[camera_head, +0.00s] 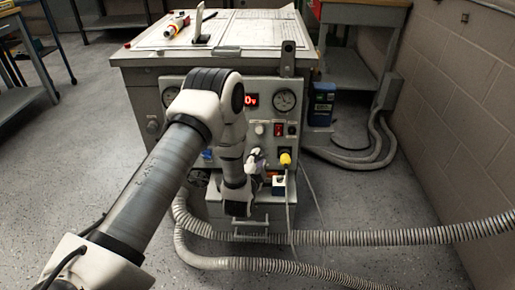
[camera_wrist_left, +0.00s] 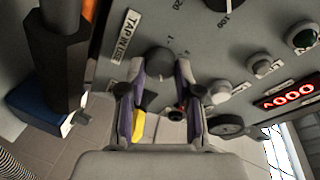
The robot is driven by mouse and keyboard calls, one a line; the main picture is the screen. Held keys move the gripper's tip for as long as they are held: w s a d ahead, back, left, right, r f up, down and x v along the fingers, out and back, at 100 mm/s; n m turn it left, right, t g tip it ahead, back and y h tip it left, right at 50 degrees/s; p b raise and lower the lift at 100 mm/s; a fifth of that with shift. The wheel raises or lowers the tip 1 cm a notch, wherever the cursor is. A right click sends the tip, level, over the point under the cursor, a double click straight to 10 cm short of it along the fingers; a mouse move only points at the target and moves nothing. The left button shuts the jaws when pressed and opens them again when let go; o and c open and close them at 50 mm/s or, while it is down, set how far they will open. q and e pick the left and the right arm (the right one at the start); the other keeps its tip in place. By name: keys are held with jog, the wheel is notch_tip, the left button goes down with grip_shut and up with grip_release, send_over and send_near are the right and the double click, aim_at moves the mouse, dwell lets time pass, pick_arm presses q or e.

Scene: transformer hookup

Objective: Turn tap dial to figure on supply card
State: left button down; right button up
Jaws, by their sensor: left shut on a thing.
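The tap dial (camera_wrist_left: 158,62) is a dark round knob on the grey panel, beside a label (camera_wrist_left: 124,37) reading "TAP IN USE". Small marks sit near its rim, too small to read surely. In the left wrist view my left gripper (camera_wrist_left: 161,68) has one finger on each side of the knob and is shut on it. In the head view my left gripper (camera_head: 256,160) is at the panel front, and my arm hides the dial. A small white upright piece (camera_head: 197,22) stands on the bench top; I cannot tell whether it is the supply card. My right gripper is not in view.
A red display (camera_head: 252,100) and a round meter (camera_head: 284,100) are on the panel. A yellow plug (camera_head: 285,158) with a hanging cable sits right of my gripper. Papers (camera_head: 262,30) lie on the bench top. Ribbed hoses (camera_head: 350,238) run over the floor.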

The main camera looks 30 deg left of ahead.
pick_arm(q)
jog(key=m+p, duration=0.2)
jog(key=p, duration=0.1)
jog(key=m+g+p, duration=0.1)
jog(key=m+p, duration=0.1)
jog(key=m, duration=0.1)
jog(key=m+p, duration=0.2)
jog(key=p, duration=0.1)
jog(key=shift+r+p, duration=0.3)
jog(key=shift+p, duration=0.05)
jog(key=shift+f+m+g+p, duration=0.15)
jog(key=shift+m+g+p, duration=0.45)
jog(key=shift+m, duration=0.4)
jog(key=c, duration=0.8)
grip_release()
jog(key=shift+w, duration=0.1)
jog(key=shift+d, duration=0.1)
jog(key=v, duration=1.2)
jog(key=shift+f, duration=0.2)
